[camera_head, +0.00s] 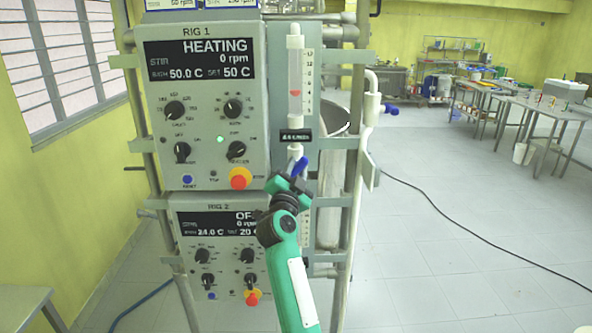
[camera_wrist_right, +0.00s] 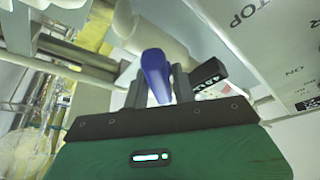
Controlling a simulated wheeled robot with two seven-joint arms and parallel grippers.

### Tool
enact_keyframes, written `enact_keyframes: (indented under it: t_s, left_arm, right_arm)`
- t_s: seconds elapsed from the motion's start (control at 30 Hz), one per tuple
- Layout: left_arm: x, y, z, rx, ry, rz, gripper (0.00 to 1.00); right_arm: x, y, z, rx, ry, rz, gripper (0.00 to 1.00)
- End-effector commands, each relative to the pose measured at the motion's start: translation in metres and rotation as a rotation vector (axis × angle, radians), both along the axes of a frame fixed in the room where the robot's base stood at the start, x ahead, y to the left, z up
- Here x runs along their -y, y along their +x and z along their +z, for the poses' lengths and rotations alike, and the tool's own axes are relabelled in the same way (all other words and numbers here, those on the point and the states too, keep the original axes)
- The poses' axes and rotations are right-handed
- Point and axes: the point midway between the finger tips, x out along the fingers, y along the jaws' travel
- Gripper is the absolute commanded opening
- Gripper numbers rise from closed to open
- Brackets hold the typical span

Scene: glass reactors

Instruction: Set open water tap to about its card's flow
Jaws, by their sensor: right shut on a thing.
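The blue tap handle (camera_head: 300,167) sits below the flow meter (camera_head: 295,80) on Rig 1's right side. A red float (camera_head: 295,93) shows in the meter's tube, a little below its middle; the small scale numbers are hard to read. My right gripper (camera_head: 292,180) reaches up from below at the tap. In the right wrist view the blue handle (camera_wrist_right: 156,75) stands between the dark fingers of the gripper (camera_wrist_right: 157,88), which is shut on it. Cards (camera_head: 205,3) at the top edge are cut off, showing only rpm lines. My left gripper is out of view.
The Rig 1 panel (camera_head: 208,110) reads HEATING, 0 rpm, with knobs and a red-yellow stop button (camera_head: 240,178) close left of the gripper. The Rig 2 panel (camera_head: 222,250) is below. Frame pipes and a metal vessel (camera_head: 330,190) stand right. Floor farther right is open, crossed by a black cable.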

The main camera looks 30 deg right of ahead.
Motion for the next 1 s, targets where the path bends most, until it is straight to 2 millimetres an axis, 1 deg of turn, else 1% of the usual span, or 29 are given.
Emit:
enact_keyframes:
  t_s: [0.03, 0.07, 0.17, 0.33, 0.5, 0.57, 0.7, 0.97, 1.0]
  left_arm:
    - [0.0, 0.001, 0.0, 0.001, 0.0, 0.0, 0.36]
    - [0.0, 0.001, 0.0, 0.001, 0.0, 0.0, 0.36]
    - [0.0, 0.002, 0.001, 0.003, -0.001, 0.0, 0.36]
    - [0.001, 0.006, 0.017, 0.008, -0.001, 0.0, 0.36]
    - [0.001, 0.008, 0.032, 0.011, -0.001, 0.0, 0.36]
    - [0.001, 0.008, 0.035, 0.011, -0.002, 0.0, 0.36]
    - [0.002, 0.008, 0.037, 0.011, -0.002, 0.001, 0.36]
    - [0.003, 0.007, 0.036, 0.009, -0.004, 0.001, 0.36]
    - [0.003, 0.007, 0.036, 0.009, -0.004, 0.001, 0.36]
  right_arm:
    - [0.0, 0.0, 0.0, 0.0, 0.0, 0.001, 0.06]
    - [0.0, 0.0, 0.0, 0.0, 0.0, 0.001, 0.04]
    - [0.0, 0.001, 0.0, 0.002, 0.004, 0.001, 0.04]
    - [-0.001, 0.001, 0.004, 0.037, 0.067, 0.002, 0.04]
    - [-0.001, 0.001, 0.004, 0.094, 0.162, 0.003, 0.04]
    - [-0.001, 0.001, 0.003, 0.11, 0.188, 0.003, 0.04]
    - [-0.001, 0.001, 0.0, 0.131, 0.217, 0.002, 0.04]
    - [0.0, 0.001, -0.001, 0.132, 0.217, 0.002, 0.04]
    - [-0.001, 0.001, -0.001, 0.132, 0.217, 0.002, 0.32]
